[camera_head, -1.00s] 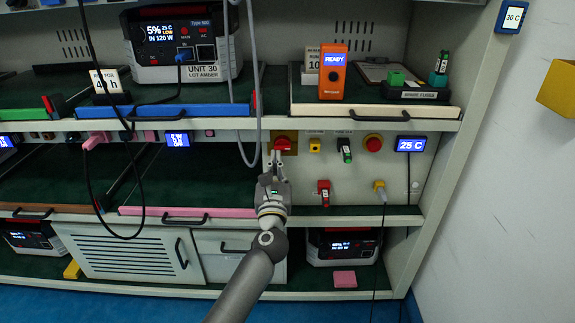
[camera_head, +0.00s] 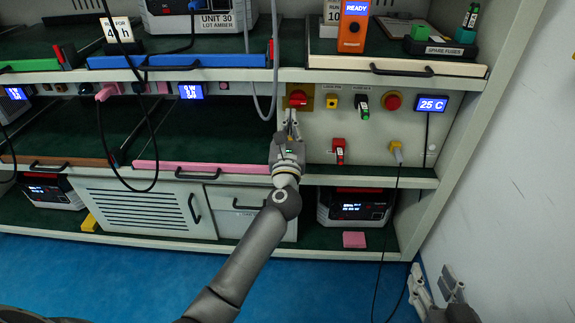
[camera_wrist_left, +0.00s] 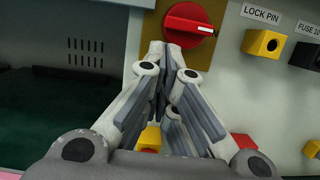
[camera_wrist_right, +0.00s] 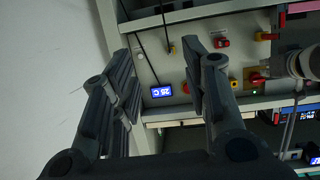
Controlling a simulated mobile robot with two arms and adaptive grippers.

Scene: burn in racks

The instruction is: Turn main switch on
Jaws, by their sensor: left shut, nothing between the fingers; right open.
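The main switch, a red rotary knob on a yellow plate (camera_head: 298,98), is on the grey panel under the upper shelf. In the left wrist view its red knob (camera_wrist_left: 190,22) has its grip bar lying roughly level, slightly tilted. My left gripper (camera_head: 290,116) is shut and empty, its fingertips just below the knob. In the left wrist view the fingertips (camera_wrist_left: 178,52) overlap the knob's lower edge; I cannot tell if they touch it. My right gripper (camera_head: 436,284) is open and empty, low at the right, away from the panel.
Beside the switch are a yellow lock pin knob (camera_head: 332,101), a green fuse holder (camera_head: 362,106) and a red button (camera_head: 392,102). A red plug (camera_head: 339,150) and a yellow cable plug (camera_head: 396,150) sit below. A grey cable (camera_head: 272,60) hangs just left of the switch.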

